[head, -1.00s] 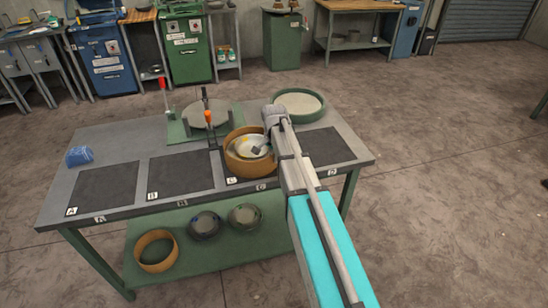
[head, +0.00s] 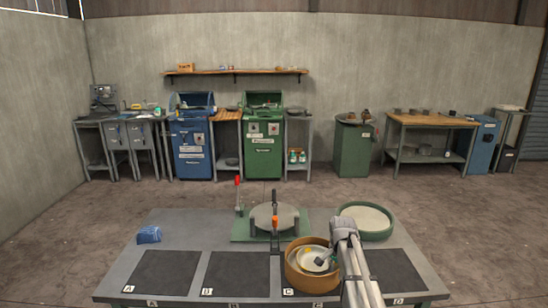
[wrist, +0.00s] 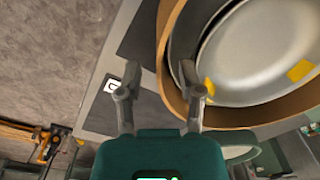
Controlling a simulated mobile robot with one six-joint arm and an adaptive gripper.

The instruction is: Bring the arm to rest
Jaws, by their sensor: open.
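My gripper (head: 322,260) is over the right side of a tan round container (head: 290,277) on the work table. It also shows in the wrist view (wrist: 159,84) with its two fingers spread apart and nothing held between them. There the tan rim (wrist: 165,45) runs close to the fingers, the right finger overlapping the container in the picture. I cannot tell whether either finger touches it. A pale metal bowl (head: 308,257) with yellow marks lies inside the container; it also shows in the wrist view (wrist: 255,55). My arm comes in from the lower right.
The grey table (head: 180,225) has dark lettered mats (head: 160,272). Behind the container stand a clamp fixture with a grey disc (head: 270,214) and a green-rimmed round tray (head: 367,219). A blue cloth-like item (head: 149,235) lies at left. Machines and benches line the wall.

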